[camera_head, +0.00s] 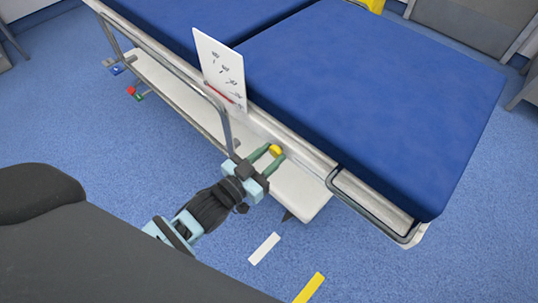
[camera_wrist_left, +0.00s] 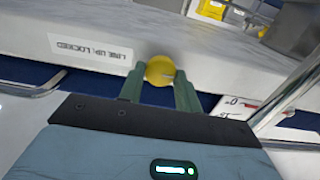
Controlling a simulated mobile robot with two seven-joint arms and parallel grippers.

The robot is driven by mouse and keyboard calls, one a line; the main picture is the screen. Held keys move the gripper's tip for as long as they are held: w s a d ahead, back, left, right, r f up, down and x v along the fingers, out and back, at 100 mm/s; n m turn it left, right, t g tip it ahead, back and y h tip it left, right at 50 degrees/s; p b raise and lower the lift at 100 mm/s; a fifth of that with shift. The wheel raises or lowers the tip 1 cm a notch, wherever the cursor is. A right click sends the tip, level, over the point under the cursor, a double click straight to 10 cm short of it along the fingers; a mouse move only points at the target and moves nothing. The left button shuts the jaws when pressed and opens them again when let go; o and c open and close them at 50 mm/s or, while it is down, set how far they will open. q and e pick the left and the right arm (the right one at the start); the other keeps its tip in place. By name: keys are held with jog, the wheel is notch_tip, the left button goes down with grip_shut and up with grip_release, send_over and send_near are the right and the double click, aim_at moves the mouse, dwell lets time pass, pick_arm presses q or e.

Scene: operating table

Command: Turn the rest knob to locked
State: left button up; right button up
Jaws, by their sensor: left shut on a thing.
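The rest knob (camera_head: 275,150) is a small yellow round knob on the pale side of the operating table. It also shows in the left wrist view as a yellow disc (camera_wrist_left: 160,71) with a short pale mark at its right side. My left gripper (camera_head: 268,155) has its two green fingers on either side of the knob and is shut on it. A label (camera_wrist_left: 90,48) reading "LINE UP/ LOCKED" appears upside down or mirrored, left of the knob in the wrist view. My right gripper is not in view.
A blue mattress (camera_head: 370,90) lies on the table above the knob. A white card (camera_head: 220,70) stands at the rail to the left. A metal side rail (camera_head: 375,212) is to the right. Yellow bins (camera_wrist_left: 212,9) show at the wrist view's top. Blue floor (camera_head: 420,270) is open in front.

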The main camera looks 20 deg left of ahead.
pick_arm(q)
jog(key=shift+r+m+p, duration=0.1)
jog(key=shift+m+p, duration=0.55)
jog(key=shift+m, duration=0.25)
jog(key=m+p, duration=0.1)
jog(key=m, duration=0.1)
jog(key=shift+m, duration=0.3)
jog(key=shift+m+p, duration=0.55)
jog(key=shift+m, duration=0.35)
jog(key=m, duration=0.2)
jog(key=shift+m+p, duration=0.3)
jog(key=shift+m, duration=0.1)
jog(key=m, duration=0.3)
jog(key=shift+d+m, duration=0.1)
jog(key=shift+m, duration=0.2)
jog(key=m, duration=0.3)
jog(key=shift+s+f+m, duration=0.1)
jog(key=shift+f+m, duration=0.1)
jog(key=shift+m, duration=1)
